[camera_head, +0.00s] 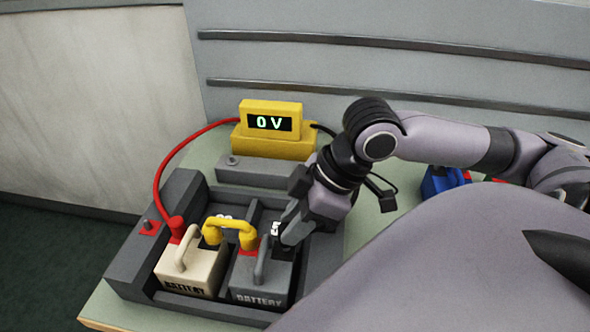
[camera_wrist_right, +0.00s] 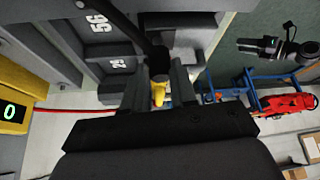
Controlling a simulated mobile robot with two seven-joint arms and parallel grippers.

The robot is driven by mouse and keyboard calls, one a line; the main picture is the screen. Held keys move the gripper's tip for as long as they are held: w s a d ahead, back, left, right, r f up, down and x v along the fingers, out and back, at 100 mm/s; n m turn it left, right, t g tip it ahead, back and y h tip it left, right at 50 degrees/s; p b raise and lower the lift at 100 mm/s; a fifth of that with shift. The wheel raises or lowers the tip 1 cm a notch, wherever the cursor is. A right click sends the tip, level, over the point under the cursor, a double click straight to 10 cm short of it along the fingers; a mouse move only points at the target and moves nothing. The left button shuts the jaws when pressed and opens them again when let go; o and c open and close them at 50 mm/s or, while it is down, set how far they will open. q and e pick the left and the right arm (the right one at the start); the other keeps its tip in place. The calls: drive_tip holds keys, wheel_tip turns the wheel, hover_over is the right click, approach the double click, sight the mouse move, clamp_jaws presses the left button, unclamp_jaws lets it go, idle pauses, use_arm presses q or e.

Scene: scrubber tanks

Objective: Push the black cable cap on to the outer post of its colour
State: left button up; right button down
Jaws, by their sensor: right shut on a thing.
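My right gripper (camera_head: 287,238) is at the right-hand, outer side of the grey battery (camera_head: 262,280), low over its top. In the wrist view its two fingers (camera_wrist_right: 158,92) are closed around the black cable cap (camera_wrist_right: 157,62), whose cable runs up from it. In the head view the fingers hide the cap and the outer post, so I cannot tell whether they touch. A red cap (camera_head: 177,226) is at the cream battery's (camera_head: 192,268) outer post. A yellow link (camera_head: 230,231) bridges both batteries. My left gripper is not in view.
The batteries sit in a dark grey tray (camera_head: 128,260) with raised walls. The yellow meter (camera_head: 270,122) behind it reads 0 V. A red cable (camera_head: 160,165) arcs to the left. A blue object (camera_head: 440,181) lies at the right, past my arm.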

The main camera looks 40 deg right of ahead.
drive_tip(key=shift+f, duration=0.15)
drive_tip(key=shift+f+b, duration=0.6)
drive_tip(key=shift+f, duration=0.3)
drive_tip(key=shift+c, duration=1.7)
unclamp_jaws()
drive_tip(key=shift+r, duration=0.1)
wheel_tip(320, 180, up, 3)
drive_tip(key=p, duration=0.2)
drive_tip(key=shift+r+p, duration=0.2)
drive_tip(key=shift+p, duration=0.2)
drive_tip(key=shift+r, duration=0.35)
wheel_tip(320, 180, up, 4)
drive_tip(key=shift+r, duration=0.2)
